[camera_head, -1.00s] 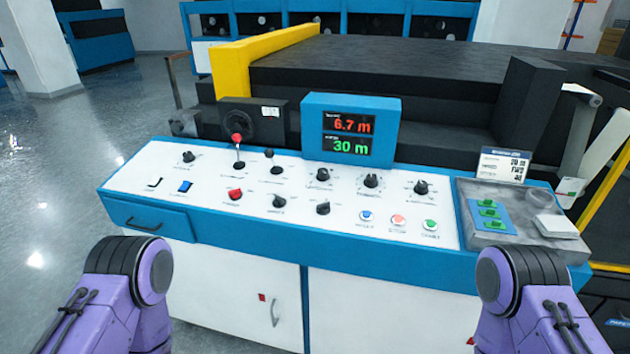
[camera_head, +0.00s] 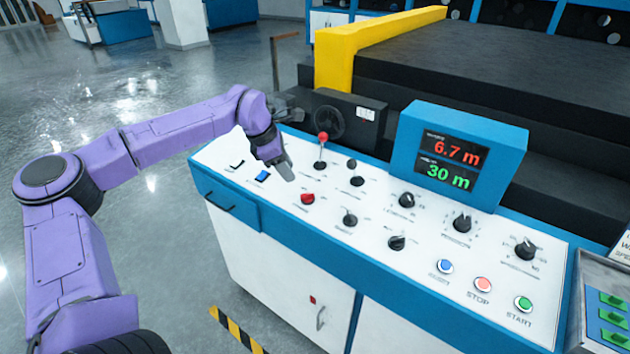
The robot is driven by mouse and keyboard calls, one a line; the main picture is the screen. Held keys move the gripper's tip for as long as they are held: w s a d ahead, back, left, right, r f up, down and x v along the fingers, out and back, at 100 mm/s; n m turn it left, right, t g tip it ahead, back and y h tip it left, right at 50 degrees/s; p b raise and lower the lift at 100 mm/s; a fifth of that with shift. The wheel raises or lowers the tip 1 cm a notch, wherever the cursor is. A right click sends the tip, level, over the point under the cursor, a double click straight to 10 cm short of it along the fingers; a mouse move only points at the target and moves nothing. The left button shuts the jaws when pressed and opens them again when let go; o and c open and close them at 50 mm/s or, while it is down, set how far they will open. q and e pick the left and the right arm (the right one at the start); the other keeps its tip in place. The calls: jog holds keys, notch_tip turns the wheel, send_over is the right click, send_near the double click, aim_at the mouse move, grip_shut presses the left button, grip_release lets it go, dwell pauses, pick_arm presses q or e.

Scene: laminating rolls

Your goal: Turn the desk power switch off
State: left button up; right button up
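The white desk panel (camera_head: 330,255) carries several switches and knobs. The labels are too small to read, so I cannot tell which is the power switch. My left gripper (camera_head: 288,173) hovers over the panel, between the blue and red switches in the picture, pointing down. Its fingers look like one grey piece with no gap visible; nothing is seen in them. It hides the knob behind it. My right gripper is out of view.
A red-tipped lever (camera_head: 322,140) stands just right of my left gripper. A blue display box (camera_head: 455,155) reads 6.7 m and 30 m. Blue, red and green buttons (camera_head: 483,285) lie at the front right. Black machinery (camera_head: 480,70) rises behind the desk.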

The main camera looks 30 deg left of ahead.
aim_at(306, 194)
pick_arm(q)
jog(key=x, duration=0.3)
jog(key=p+x, duration=0.1)
jog(key=x, duration=0.3)
jog(key=p+x, duration=0.1)
jog(key=x, duration=0.2)
jog(key=shift+w+d, duration=0.15)
jog(key=shift+d, duration=0.15)
jog(key=shift+w+f, duration=0.2)
jog(key=shift+f, duration=0.3)
jog(key=shift+s, duration=0.1)
grip_shut()
